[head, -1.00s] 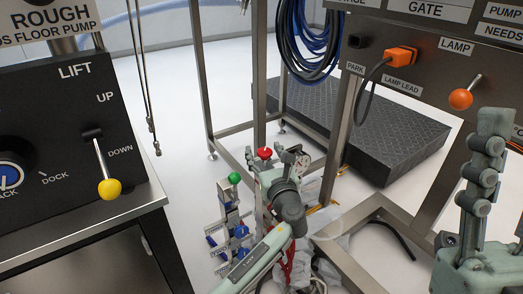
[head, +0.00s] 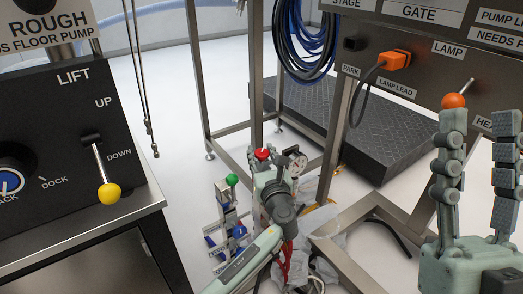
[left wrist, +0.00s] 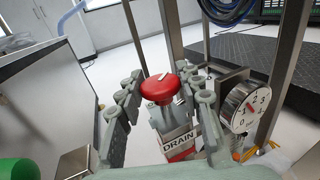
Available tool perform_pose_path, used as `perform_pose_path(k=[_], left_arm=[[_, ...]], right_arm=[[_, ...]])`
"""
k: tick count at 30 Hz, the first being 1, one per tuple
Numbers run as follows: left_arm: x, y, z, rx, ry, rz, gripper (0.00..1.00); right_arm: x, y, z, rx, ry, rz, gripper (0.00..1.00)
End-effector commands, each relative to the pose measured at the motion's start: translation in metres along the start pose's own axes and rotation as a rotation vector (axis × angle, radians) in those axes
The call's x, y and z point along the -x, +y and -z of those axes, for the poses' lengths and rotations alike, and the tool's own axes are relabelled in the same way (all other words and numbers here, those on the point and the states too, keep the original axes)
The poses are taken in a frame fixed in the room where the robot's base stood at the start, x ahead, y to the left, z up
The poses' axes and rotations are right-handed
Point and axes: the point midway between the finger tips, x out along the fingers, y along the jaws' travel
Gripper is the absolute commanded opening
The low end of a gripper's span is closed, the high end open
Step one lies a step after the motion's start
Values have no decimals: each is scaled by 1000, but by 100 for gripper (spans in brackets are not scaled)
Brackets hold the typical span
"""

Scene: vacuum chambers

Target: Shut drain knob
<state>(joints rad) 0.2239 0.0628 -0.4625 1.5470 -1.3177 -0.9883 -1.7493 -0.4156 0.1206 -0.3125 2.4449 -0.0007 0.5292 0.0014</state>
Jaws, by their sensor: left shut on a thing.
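The red drain knob (left wrist: 158,88), a round cap with a white mark on top, sits above a valve body with a DRAIN label (left wrist: 180,143). In the head view the knob (head: 262,154) shows small at the tip of my left gripper (head: 266,162). In the left wrist view my left gripper (left wrist: 163,82) has one finger on each side of the knob and is shut on it. The exact contact points are partly hidden. My right gripper (head: 480,135) is raised at the right, fingers apart and empty.
A pressure gauge (left wrist: 244,107) stands close right of the knob. A green-knobbed valve (head: 232,180) is left of it. Steel frame posts (head: 257,75) rise nearby. A control panel with a yellow-tipped lever (head: 109,193) is at left; an orange-balled lever (head: 453,101) is near my right gripper.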

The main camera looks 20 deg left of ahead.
Motion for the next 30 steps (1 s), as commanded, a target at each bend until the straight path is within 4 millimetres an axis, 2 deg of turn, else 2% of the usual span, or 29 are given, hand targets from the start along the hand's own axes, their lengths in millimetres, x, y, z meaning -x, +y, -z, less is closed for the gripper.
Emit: perform_pose_path(k=[1, 3, 10, 15, 23, 24, 29, 30], left_arm=[[-1, 2, -7, -5, -2, 23, 7], [-2, 2, -7, -4, -2, 59, 7], [-1, 1, -5, -2, -3, 175, 6], [-1, 0, -3, 2, -2, 209, 6], [-1, 0, -3, 4, -2, 210, 6], [-1, 0, -3, 4, -2, 209, 38], [0, 0, -2, 3, -1, 209, 57], [0, 0, -2, 3, 0, 209, 58]], right_arm=[[-7, -2, -7, -5, -74, 1, 40], [-7, -4, -23, -11, -179, 2, 40], [6, -10, -65, -27, -458, 6, 40], [14, -12, -76, -31, -531, 7, 40], [15, -12, -77, -31, -534, 7, 40], [15, -12, -77, -31, -534, 7, 40], [15, -12, -76, -31, -533, 7, 40], [15, -12, -76, -31, -533, 7, 40]])
